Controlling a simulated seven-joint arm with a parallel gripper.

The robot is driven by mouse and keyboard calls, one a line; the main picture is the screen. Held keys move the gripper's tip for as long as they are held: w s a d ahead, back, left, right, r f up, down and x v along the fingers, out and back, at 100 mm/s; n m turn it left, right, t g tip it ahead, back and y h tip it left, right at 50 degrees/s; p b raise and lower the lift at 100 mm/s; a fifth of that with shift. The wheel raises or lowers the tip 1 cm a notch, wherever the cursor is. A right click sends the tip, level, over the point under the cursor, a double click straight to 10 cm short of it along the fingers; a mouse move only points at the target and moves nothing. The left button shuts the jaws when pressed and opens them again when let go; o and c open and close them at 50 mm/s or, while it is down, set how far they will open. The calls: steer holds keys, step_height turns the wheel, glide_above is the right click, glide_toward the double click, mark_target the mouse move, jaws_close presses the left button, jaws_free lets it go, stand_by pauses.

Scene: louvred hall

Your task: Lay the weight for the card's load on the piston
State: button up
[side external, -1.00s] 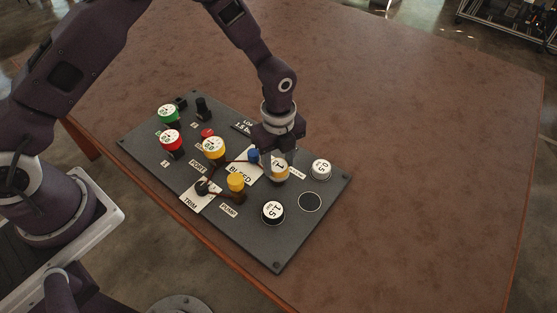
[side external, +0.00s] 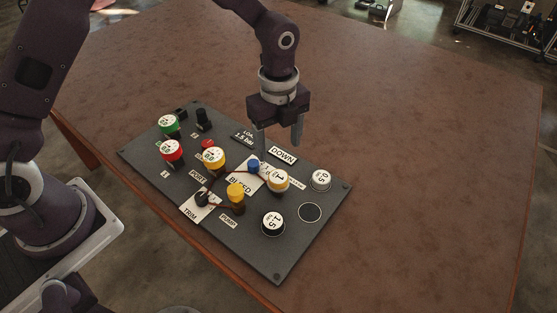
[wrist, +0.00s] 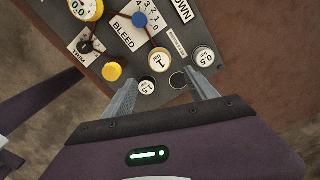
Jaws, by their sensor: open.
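The load card (side external: 243,135) at the panel's back edge reads 1.5 bar. A round weight marked 1 (side external: 278,179), with a yellow side, stands raised beside the BLEED plate; it seems to sit on the piston, which is hidden beneath it. The 1.5 weight (side external: 273,221) lies near the panel's front edge and the 0.5 weight (side external: 321,178) near its right corner. An empty dark round spot (side external: 310,212) lies between them. My gripper (side external: 280,143) is open and empty, above and behind the 1 weight. The wrist view also shows the 1 weight (wrist: 159,60) beyond the fingers.
The grey panel (side external: 277,263) carries a yellow pump knob (side external: 236,191), a blue bleed knob (side external: 253,166), a black trim knob (side external: 201,198) and red, green and yellow gauges. A DOWN sign (side external: 283,156) stands behind the 1 weight. The brown table (side external: 430,150) is clear to the right.

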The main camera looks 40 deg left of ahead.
steer(key=shift+r, duration=0.95)
steer(key=s+a+r+n+t, duration=0.1)
steer(key=s+a+r+n, duration=0.25)
steer(key=r, duration=0.35)
steer(key=s+a+r+n+t, duration=0.1)
steer(key=s+a+r+n, duration=0.3)
steer(key=r, duration=0.4)
steer(key=s+a+r+n+t, duration=0.1)
steer(key=s+r+n, duration=0.1)
steer(key=s+n, duration=0.5)
steer(key=s+a+r+n+t, duration=0.1)
steer(key=s+a+n+t, duration=0.1)
steer(key=s+n, duration=0.6)
steer(key=shift+s+a+r+t, duration=0.2)
steer(key=shift+s+r+t, duration=0.15)
steer(key=shift+s, duration=0.85)
steer(key=shift+r, duration=0.1)
